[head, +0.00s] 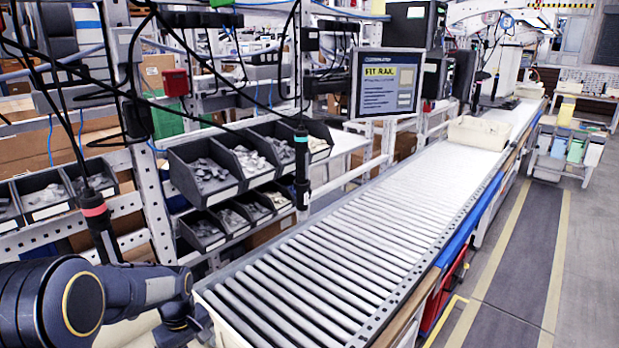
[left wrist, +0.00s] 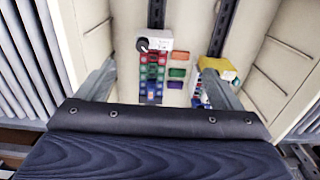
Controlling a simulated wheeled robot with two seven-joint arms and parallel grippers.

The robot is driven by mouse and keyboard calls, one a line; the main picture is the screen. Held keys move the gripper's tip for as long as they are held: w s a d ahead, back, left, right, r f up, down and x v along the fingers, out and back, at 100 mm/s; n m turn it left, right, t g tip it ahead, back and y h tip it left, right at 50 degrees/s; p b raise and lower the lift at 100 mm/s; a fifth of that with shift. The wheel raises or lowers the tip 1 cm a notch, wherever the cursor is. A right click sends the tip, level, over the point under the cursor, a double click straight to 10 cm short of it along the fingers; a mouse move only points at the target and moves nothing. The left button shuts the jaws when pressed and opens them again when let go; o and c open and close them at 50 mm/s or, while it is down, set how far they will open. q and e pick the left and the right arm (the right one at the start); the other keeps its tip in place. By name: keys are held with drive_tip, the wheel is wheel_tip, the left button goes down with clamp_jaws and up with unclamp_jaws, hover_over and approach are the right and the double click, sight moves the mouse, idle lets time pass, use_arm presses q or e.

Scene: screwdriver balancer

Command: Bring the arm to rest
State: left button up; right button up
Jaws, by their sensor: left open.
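My left arm (head: 120,290) comes in from the lower left of the head view and reaches low beside the near end of the roller conveyor (head: 340,240). In the left wrist view my left gripper (left wrist: 160,85) is open, with its two fingers apart. It points down toward a beige bin (left wrist: 275,65) holding small coloured parts (left wrist: 152,75), and nothing is seen clamped between the fingers. Two screwdrivers hang on cables in the head view: one with a red band (head: 94,211) and one with a teal band (head: 302,165). My right gripper is not in view.
Black part bins (head: 205,170) on a rack stand behind the conveyor. A screen (head: 386,84) reading "FIT RAIL" hangs above it. A beige tote (head: 478,132) sits at the conveyor's far end. The grey floor at right (head: 590,270) is clear.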

use_arm(q)
drive_tip(key=s+d+r+m+t+h+b, duration=0.1)
drive_tip(key=s+d+r+m+t+h, duration=0.2)
drive_tip(key=s+r, duration=0.95)
drive_tip(key=s+d+m+t, duration=0.1)
drive_tip(key=s+m, duration=0.1)
drive_tip(key=s, duration=0.4)
drive_tip(key=s+d+f+m+t+b, duration=0.1)
drive_tip(key=s+d+m, duration=0.1)
drive_tip(key=s, duration=0.5)
drive_tip(key=shift+f+m+t+h, duration=0.15)
drive_tip(key=shift+m+t+h, duration=0.15)
drive_tip(key=shift+m+h, duration=0.15)
